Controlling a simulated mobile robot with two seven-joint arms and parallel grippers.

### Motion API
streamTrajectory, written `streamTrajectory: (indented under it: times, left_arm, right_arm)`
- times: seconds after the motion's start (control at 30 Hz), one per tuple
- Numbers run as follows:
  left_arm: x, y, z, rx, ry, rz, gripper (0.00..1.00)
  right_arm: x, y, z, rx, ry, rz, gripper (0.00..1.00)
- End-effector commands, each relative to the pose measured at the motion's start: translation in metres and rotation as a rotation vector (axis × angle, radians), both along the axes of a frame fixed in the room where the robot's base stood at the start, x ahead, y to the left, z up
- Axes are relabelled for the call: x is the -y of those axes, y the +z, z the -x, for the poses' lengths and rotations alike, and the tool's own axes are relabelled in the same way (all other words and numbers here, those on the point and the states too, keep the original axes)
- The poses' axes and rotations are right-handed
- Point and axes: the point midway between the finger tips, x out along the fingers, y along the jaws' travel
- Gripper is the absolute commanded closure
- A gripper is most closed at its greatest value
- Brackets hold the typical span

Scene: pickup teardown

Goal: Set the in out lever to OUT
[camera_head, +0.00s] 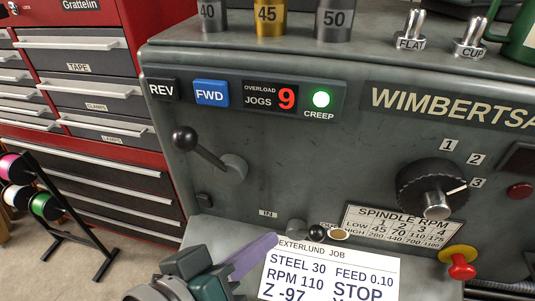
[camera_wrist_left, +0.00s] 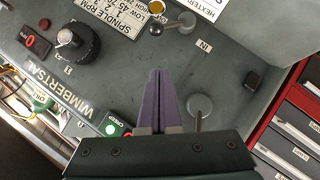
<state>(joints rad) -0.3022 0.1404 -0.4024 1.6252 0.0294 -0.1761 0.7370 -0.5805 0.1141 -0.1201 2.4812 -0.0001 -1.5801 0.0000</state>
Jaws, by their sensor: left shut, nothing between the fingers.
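The in out lever is a short lever on the grey machine front. Its grey pivot (camera_head: 297,228) and dark ball knob (camera_head: 317,233) show in the head view. The knob lies right of the pivot, away from the IN label (camera_head: 268,213) and beside a partly hidden label. The left wrist view shows the knob (camera_wrist_left: 156,29) left of the pivot, with the IN label (camera_wrist_left: 205,46) on the other side. My left gripper (camera_head: 274,239), with purple fingers, is shut and empty. Its tips (camera_wrist_left: 159,74) appear close to the lever, with a visible gap. My right gripper is not in view.
A longer ball-ended lever (camera_head: 185,138) sits above left. A brass round part (camera_head: 339,234) is close right of the knob. A job card (camera_head: 330,272) lies below. A black speed dial (camera_head: 432,190) and red-yellow button (camera_head: 460,265) are right. A red tool chest (camera_head: 100,90) stands left.

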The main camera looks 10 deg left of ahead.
Motion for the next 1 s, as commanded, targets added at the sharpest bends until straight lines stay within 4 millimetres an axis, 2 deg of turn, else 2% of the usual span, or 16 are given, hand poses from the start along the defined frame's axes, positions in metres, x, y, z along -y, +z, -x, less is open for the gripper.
streamTrajectory:
  times: [0.1, 0.27, 0.83, 1.0]
  left_arm:
    - [-0.007, 0.007, 0.016, -0.002, -0.001, -0.001, 1.00]
    - [-0.013, 0.013, 0.026, -0.002, -0.001, -0.001, 1.00]
    - [-0.014, 0.014, 0.028, -0.003, -0.001, -0.008, 1.00]
    - [-0.028, 0.015, 0.032, -0.074, -0.024, -0.149, 1.00]
  right_arm:
    - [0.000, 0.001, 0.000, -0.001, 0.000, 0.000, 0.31]
    - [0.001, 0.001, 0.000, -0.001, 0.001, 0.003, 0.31]
    - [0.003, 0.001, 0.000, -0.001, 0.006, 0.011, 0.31]
    - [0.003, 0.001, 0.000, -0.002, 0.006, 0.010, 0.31]
